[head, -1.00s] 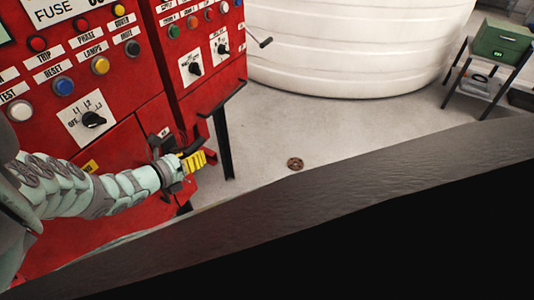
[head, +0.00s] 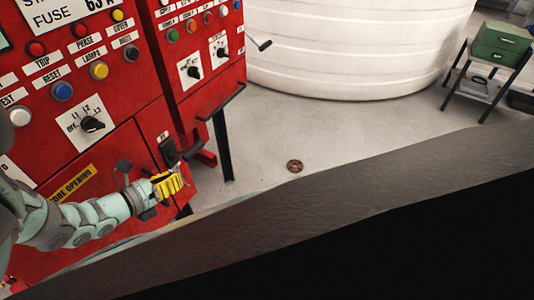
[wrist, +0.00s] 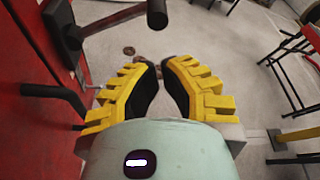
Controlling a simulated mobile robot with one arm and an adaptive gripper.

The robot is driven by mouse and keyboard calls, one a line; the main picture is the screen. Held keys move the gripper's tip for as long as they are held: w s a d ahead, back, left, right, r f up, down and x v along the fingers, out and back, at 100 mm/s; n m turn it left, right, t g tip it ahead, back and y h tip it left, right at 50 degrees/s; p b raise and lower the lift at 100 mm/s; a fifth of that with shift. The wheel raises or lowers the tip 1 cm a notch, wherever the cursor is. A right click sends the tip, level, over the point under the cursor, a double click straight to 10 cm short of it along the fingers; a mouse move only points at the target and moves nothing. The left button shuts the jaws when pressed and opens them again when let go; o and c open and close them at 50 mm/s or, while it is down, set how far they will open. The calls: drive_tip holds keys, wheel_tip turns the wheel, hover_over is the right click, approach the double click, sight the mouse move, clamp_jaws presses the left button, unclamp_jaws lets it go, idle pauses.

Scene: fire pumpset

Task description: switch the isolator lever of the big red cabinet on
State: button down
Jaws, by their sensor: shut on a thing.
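The big red cabinet (head: 110,145) fills the left of the head view. Its isolator (head: 168,150) is a black block low on the front, with a dark lever sticking out to the right. In the wrist view the lever (wrist: 115,18) reaches right from its black mount and ends in a dark cylindrical grip (wrist: 157,14). My gripper (head: 178,183) is below the isolator, apart from the lever. In the wrist view its yellow fingers (wrist: 166,68) curve inward, their tips close together. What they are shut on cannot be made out.
A black handle-like part (wrist: 55,92) juts from the cabinet left of my fingers. A dark post (head: 223,145) stands right of the cabinet. A brown handwheel (head: 295,166) lies on the open floor. A white tank (head: 350,50) and a green box (head: 502,40) are behind.

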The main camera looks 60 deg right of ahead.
drive_tip(key=shift+v, duration=1.9)
